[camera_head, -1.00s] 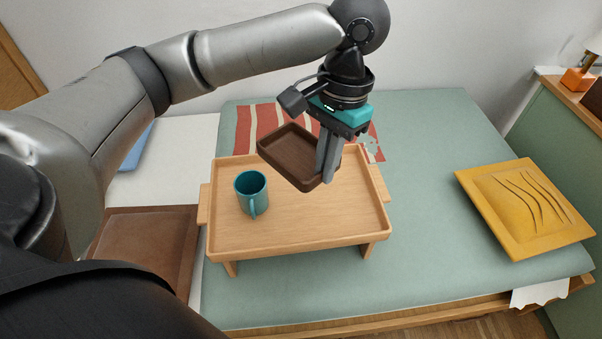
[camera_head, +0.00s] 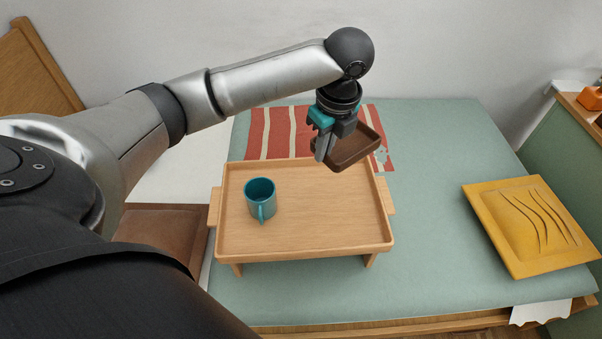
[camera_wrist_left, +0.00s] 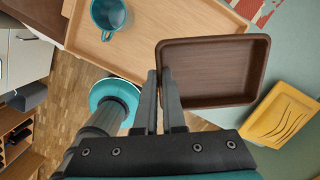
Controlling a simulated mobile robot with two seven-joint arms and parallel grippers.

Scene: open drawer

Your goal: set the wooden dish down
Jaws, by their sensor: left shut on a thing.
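The dark brown wooden dish (camera_head: 352,148) is a shallow rectangular tray, held above the back right part of the wooden bed tray. My left gripper (camera_head: 322,156) is shut on the dish's left wall. In the left wrist view the dish (camera_wrist_left: 210,72) shows its empty inside, and the gripper's fingers (camera_wrist_left: 165,90) pinch its near-left side wall. The dish looks tilted in the head view. I cannot tell exactly how far it is above the surface below. My right gripper is not in view.
The bed tray (camera_head: 305,235) stands on short legs on the green bed (camera_head: 430,230). A teal mug (camera_head: 260,200) stands on its left side; the rest of its top is clear. A red striped cloth (camera_head: 275,130) lies behind it.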

